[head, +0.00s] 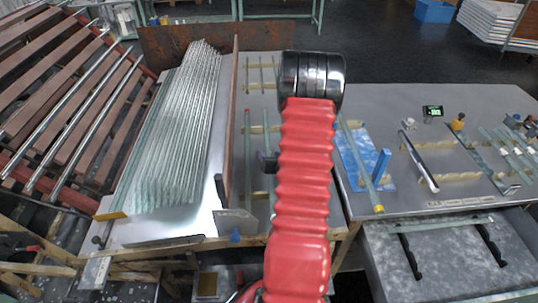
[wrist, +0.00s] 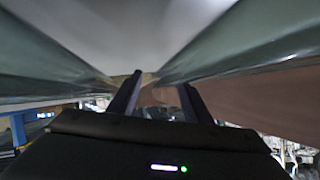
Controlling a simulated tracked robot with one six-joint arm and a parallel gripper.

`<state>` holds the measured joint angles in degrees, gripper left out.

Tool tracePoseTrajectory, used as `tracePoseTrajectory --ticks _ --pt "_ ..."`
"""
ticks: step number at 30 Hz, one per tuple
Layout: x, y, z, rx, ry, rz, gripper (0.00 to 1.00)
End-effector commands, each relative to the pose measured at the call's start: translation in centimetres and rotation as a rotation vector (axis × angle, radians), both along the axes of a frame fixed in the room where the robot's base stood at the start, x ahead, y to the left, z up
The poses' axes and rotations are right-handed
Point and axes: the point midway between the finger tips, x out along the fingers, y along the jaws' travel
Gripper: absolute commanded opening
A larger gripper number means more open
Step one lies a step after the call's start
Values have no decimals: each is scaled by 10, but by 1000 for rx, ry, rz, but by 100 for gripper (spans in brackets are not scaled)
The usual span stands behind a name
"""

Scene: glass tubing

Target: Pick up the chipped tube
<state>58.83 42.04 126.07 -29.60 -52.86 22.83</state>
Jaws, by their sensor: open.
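My gripper (wrist: 160,84) shows in the wrist view as two dark fingers, spread apart with nothing clearly between them. Large greenish glass tubes (wrist: 240,42) run close by on both sides, blurred. In the head view my red-sleeved arm covers the middle of the rack and most of the gripper. Another tube with a yellow end (head: 361,168) lies right of the arm, over a blue piece. I cannot tell which tube is chipped; no chip shows.
A large stack of glass tubes (head: 175,135) fills the left bench, with an upright brown board (head: 232,110) at its right side. The right table (head: 380,110) holds wooden rests, more tubes and a small display (head: 432,112). A roller conveyor (head: 60,100) stands far left.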

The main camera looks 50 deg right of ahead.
Motion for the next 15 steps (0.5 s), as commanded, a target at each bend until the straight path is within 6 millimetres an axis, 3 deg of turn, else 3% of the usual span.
tracePoseTrajectory --ticks 2,15 --pt "0 0 0 0 0 0 45" --pt "0 0 0 0 0 0 15"
